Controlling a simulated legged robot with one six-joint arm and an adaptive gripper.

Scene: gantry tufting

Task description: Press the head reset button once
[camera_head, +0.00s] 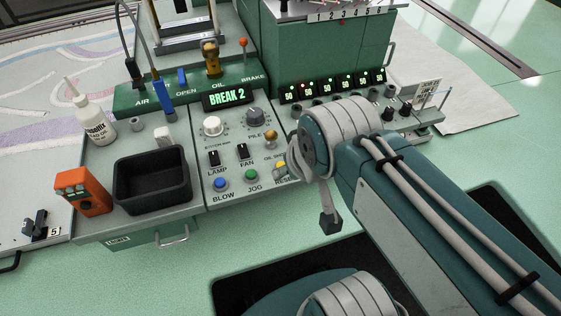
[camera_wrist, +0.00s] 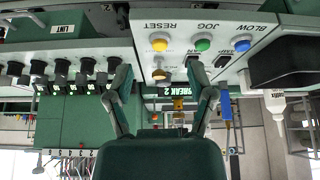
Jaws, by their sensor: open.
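The yellow reset button (camera_head: 281,168) is on the sloped control panel (camera_head: 222,195), at the right end of a row with the green jog button (camera_head: 251,174) and the blue blow button (camera_head: 221,184). My arm partly covers its label in the head view. The head view does not show the fingers clearly.
Knobs, switches and a display reading BREAK 2 (camera_head: 227,98) are behind the buttons. A row of black knobs (camera_wrist: 60,70) lies beside the panel.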

